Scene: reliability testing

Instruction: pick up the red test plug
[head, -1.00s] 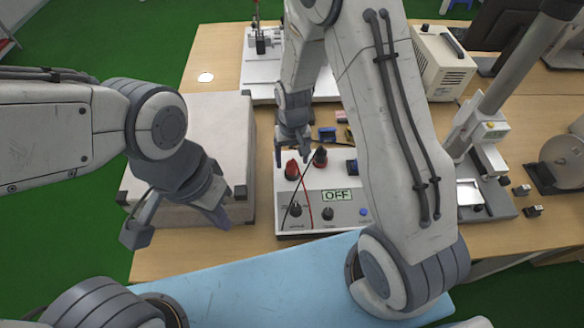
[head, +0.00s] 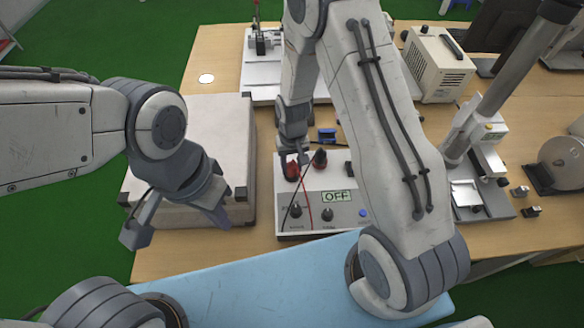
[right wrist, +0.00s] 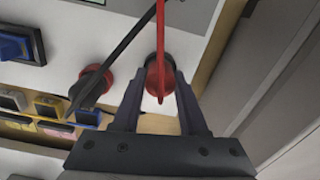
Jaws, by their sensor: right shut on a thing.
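The red test plug (head: 291,172) sits at the top left of a white test device (head: 310,222) whose display reads OFF. In the right wrist view the red plug (right wrist: 156,84), with a red cable, is between the fingers of my right gripper (right wrist: 158,78). My right gripper (head: 292,161) is shut on it from above in the head view. I cannot tell whether the plug is still seated. My left gripper (head: 180,222) is open and empty, in front of a grey box.
A black plug (head: 320,158) with a black cable stands just right of the red one. A grey box (head: 190,110) lies left of the device. A blue switch (head: 327,134) is behind it, and a stand (head: 484,200) is to the right.

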